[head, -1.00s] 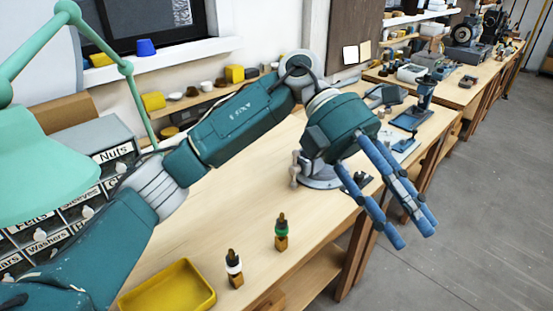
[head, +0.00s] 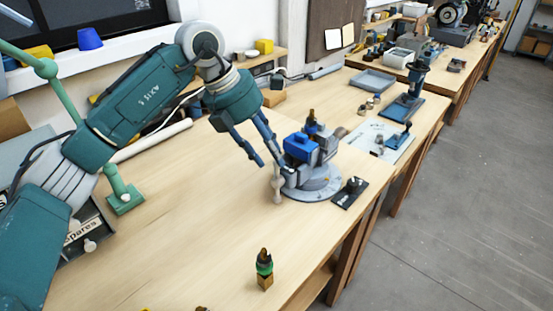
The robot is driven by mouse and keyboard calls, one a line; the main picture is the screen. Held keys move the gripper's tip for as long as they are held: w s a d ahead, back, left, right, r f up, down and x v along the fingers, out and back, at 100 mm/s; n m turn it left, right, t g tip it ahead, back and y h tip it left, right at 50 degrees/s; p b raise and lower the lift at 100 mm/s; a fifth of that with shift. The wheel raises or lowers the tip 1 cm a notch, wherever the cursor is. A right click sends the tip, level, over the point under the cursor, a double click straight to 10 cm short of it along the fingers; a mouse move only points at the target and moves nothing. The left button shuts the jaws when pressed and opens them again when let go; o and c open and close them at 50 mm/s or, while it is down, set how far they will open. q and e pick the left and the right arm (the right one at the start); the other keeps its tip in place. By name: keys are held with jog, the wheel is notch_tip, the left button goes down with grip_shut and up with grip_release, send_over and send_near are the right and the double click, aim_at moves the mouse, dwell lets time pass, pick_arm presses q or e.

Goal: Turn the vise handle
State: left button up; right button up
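The vise (head: 314,182) stands on a round grey base near the front edge of the bench. A blue block-like part (head: 299,148) sits on its top, with a dark-tipped piece upright behind it. The pale vise handle (head: 278,187) stands at the vise's left side. My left gripper (head: 271,164) points down at the left of the vise, its two blue fingers apart. The fingertips are close to the top of the handle; I cannot tell whether they touch it. Nothing shows between the fingers. My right gripper is out of view.
A small bottle with a green band (head: 264,267) stands at the front of the bench. A black plate (head: 349,193) lies right of the vise, with a white sheet (head: 379,140) and blue stand (head: 403,107) beyond. Bare wood lies left of the vise.

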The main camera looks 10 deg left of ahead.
aim_at(278, 182)
pick_arm(q)
jog(key=x, duration=0.3)
jog(key=shift+w+f, duration=0.15)
jog(key=shift+w, duration=0.25)
jog(key=shift+d+f+p, duration=0.3)
jog(key=shift+f+p, duration=0.1)
jog(key=shift+f, duration=0.25)
jog(key=shift+w, duration=0.1)
jog(key=c, duration=0.6)
grip_shut()
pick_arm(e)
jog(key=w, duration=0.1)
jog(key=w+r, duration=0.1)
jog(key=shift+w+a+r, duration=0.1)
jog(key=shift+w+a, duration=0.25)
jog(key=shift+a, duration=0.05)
